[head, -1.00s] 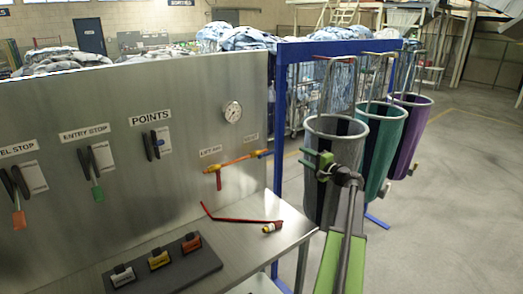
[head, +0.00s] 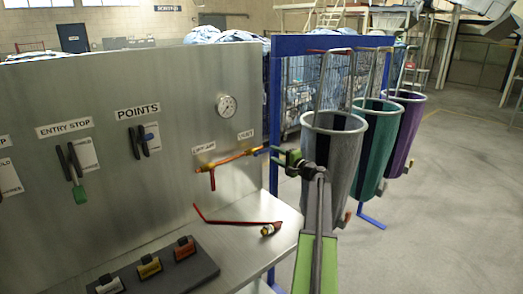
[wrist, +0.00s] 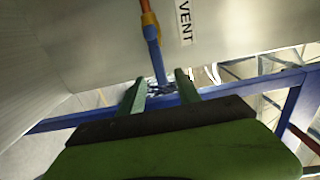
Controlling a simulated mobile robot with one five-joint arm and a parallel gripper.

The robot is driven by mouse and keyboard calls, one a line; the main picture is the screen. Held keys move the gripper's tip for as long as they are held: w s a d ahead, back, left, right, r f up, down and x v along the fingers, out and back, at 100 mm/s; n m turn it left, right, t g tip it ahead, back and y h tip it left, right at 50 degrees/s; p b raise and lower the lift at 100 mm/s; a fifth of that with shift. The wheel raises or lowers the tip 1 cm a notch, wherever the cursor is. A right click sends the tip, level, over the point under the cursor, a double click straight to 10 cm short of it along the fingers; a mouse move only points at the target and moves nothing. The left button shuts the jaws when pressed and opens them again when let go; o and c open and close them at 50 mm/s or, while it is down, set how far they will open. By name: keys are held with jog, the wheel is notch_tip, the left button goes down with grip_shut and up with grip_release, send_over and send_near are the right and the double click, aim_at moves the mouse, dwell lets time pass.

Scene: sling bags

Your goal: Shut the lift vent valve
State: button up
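The vent valve (head: 253,151) is at the right end of an orange pipe on the metal panel, under the VENT label (head: 245,135). In the wrist view its yellow body (wrist: 150,22) is at the top, with a blue bar (wrist: 156,62) in line with the pipe. My gripper (head: 279,154) is just right of the valve. In the wrist view my gripper (wrist: 160,84) is open, its two green fingers apart, with the bar's end appearing between their tips. I cannot tell whether they touch. A red handle (head: 212,180) hangs down under the LIFT AIR label (head: 204,148).
A blue frame post (head: 275,110) stands just behind my gripper. Grey (head: 340,150), green (head: 383,125) and purple (head: 402,130) bags hang at right. A red bent rod (head: 225,221) lies on the metal shelf (head: 240,240). A gauge (head: 227,105) is above the valve.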

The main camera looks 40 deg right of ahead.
aim_at(267, 149)
jog(key=w, duration=0.6)
jog(key=w+d, duration=0.1)
jog(key=w, duration=0.2)
jog(key=shift+a, duration=0.1)
grip_shut()
dwell(0.9)
